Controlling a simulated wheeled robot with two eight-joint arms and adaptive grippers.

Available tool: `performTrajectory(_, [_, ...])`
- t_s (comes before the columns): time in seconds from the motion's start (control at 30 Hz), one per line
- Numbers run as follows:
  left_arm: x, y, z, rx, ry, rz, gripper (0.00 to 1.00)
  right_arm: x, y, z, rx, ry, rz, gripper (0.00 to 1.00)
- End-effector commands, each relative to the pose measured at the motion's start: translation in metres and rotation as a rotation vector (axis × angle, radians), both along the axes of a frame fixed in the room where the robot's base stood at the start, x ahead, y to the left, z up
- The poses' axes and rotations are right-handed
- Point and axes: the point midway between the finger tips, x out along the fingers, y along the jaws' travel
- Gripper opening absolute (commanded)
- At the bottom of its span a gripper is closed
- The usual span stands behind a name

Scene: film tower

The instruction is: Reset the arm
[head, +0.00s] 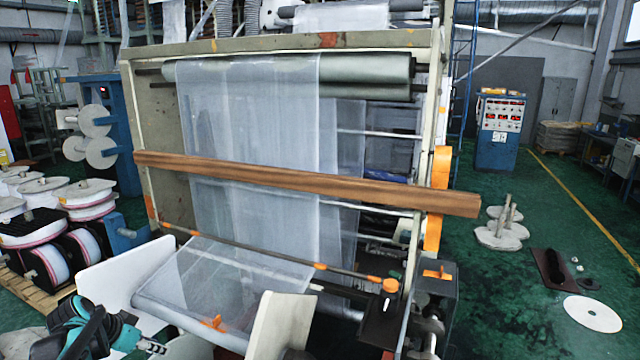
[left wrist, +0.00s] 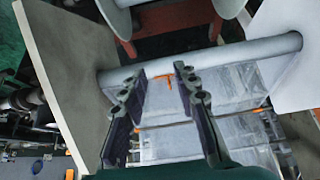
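My left gripper (head: 150,346) is at the lower left of the head view, beside a white side plate of the film machine. In the left wrist view its two dark fingers (left wrist: 152,82) are spread apart with nothing between them. Behind the fingers, in that view, are a grey roller (left wrist: 235,55) and a translucent film sheet (left wrist: 160,150) with an orange mark. The film (head: 260,150) hangs down the machine frame (head: 150,110) in the head view. I cannot make out my right gripper in either view.
A wooden beam (head: 300,183) crosses in front of the film. White reels (head: 85,200) stand at the left. A blue control cabinet (head: 498,130) stands at the back right. A white disc (head: 592,314) and a dark plate (head: 551,268) lie on the green floor, otherwise largely clear at right.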

Motion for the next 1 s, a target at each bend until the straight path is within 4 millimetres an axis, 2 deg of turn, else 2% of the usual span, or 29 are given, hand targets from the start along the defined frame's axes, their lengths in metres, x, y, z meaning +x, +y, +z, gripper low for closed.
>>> performTrajectory(0.37, [-0.020,-0.044,-0.016,0.006,0.026,0.051,0.30,0.000,0.000,-0.032,0.000,0.000,0.000,0.40])
performTrajectory(0.67, [-0.060,-0.106,-0.048,0.016,0.048,0.131,0.30,0.000,0.000,-0.079,0.000,0.000,0.000,0.40])
performTrajectory(0.77, [-0.084,-0.134,-0.070,0.020,0.050,0.171,0.30,0.000,0.000,-0.104,0.000,0.000,0.000,0.40])
performTrajectory(0.9, [-0.132,-0.177,-0.118,0.026,0.038,0.243,0.30,0.000,0.000,-0.151,0.000,0.000,0.000,0.40])
performTrajectory(1.0, [-0.165,-0.200,-0.155,0.023,0.016,0.293,0.30,0.000,0.000,-0.180,0.000,0.000,0.000,0.40])
